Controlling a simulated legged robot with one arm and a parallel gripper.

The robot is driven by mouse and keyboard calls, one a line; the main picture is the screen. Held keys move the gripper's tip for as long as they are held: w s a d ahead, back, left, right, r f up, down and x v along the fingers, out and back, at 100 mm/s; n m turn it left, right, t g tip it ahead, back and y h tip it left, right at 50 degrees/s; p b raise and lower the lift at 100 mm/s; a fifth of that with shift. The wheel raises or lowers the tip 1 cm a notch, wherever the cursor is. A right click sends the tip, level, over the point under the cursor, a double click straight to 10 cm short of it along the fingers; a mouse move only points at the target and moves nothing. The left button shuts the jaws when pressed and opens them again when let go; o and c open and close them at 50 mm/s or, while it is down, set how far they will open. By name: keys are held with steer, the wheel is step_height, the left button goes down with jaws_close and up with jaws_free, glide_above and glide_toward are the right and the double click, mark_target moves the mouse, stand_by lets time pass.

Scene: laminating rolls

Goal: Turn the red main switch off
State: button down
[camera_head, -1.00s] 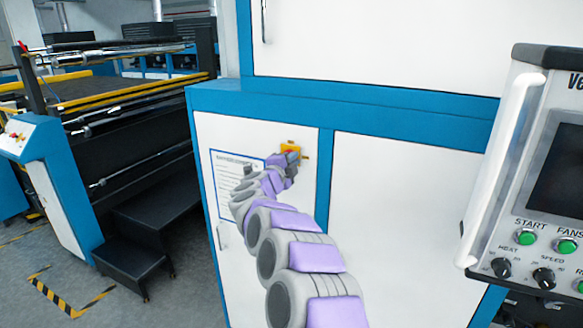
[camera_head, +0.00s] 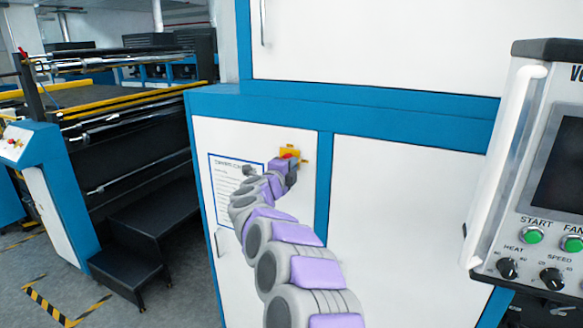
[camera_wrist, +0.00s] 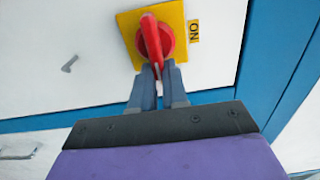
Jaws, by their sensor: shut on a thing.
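The red main switch (camera_wrist: 154,40) sits on a yellow plate (camera_wrist: 126,24) on the white cabinet door. Its red handle runs roughly up and down in the wrist view, tilted a little, with an "ON" label (camera_wrist: 194,31) to its right. My gripper (camera_wrist: 157,72) is shut on the lower end of the handle, its two grey fingers on either side. In the head view the red switch (camera_head: 289,153) and yellow plate (camera_head: 291,149) show just past my gripper (camera_head: 288,162), which partly hides them.
A framed notice (camera_head: 222,180) is on the same door, left of the switch. A control panel (camera_head: 545,180) stands at the right. Black steps (camera_head: 140,235) and a roller machine (camera_head: 130,130) are at the left.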

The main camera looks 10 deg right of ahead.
steer(key=c, duration=1.1)
jaws_free()
steer(key=shift+w+a+f, duration=0.1)
steer(key=shift+a+f, duration=0.05)
steer(key=shift+f, duration=0.05)
steer(key=shift+c, duration=0.2)
steer(key=shift+r, duration=0.1)
steer(key=v, duration=1.7)
steer(key=shift+a+p, duration=0.15)
steer(key=shift+p, duration=0.3)
